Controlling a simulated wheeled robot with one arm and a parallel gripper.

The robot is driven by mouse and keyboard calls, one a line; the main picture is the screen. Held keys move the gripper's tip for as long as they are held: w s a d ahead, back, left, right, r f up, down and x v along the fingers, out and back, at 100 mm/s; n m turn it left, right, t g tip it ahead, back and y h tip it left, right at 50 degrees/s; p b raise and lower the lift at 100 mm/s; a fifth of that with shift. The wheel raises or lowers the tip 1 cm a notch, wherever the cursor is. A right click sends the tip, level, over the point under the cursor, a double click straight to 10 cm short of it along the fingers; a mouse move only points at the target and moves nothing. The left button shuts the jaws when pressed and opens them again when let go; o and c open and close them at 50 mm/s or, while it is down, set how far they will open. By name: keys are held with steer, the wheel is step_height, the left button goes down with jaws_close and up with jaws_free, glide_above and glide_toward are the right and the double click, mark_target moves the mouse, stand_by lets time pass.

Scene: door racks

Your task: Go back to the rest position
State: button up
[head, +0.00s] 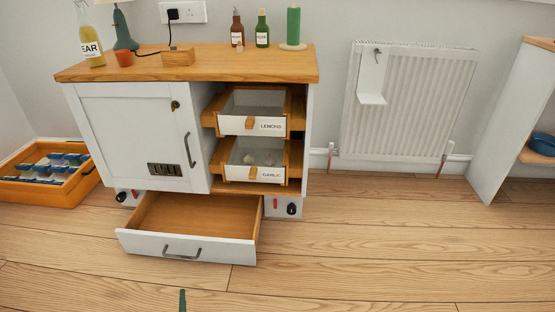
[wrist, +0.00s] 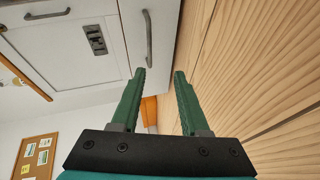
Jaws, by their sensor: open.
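My gripper (wrist: 159,76) shows in the wrist view as two green fingers standing apart, with nothing between them. Behind the fingers are the wooden floor and part of the white cabinet. In the head view only a small green tip of my gripper (head: 182,300) shows at the bottom edge, in front of the open bottom drawer (head: 180,246); the rest is out of frame. The cabinet door (head: 135,125) is shut, with a vertical handle on its right side. The bottom drawer is pulled out and its visible floor is bare.
Two pulled-out racks, labelled lemons (head: 266,127) and garlic (head: 268,174), sit in the cabinet's right side. Bottles, a lamp and a green candle (head: 293,25) stand on the wooden top (head: 215,62). An orange crate (head: 85,187) lies at left. Floor (head: 370,240) at right is clear.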

steer(key=w+d+r+m+g+h+p, duration=0.2)
steer(key=w+d+r+m+g, duration=0.35)
steer(key=w+r, duration=0.55)
steer(key=d+r+m+g, duration=0.1)
steer(key=d+r+m, duration=0.3)
steer(key=d+r, duration=0.5)
steer(key=s+d+r+m+g+p, duration=0.1)
steer(key=s+d+r+m+g, duration=0.1)
steer(key=s+d+r, duration=0.3)
steer(key=s+d+r+m+g+p, duration=0.1)
steer(key=s+d+r+m+g, duration=0.15)
steer(key=d+r, duration=0.5)
steer(key=s+d+r+m+g, duration=0.1)
steer(key=s+d+r, duration=0.3)
steer(key=s, duration=0.6)
steer(key=s+d+r+m+g+h+p, duration=0.1)
steer(key=s+d+r+m+g, duration=0.1)
steer(key=s+d+r, duration=0.3)
steer(key=s+d+r+m+g+h, duration=0.1)
steer(key=s+d+r, duration=0.3)
steer(key=s+d, duration=0.6)
steer(key=s+m+g, duration=0.1)
steer(key=s, duration=0.4)
steer(key=shift+s+r+m+p, duration=0.3)
steer(key=shift+r+p, duration=0.05)
steer(key=shift+r, duration=0.05)
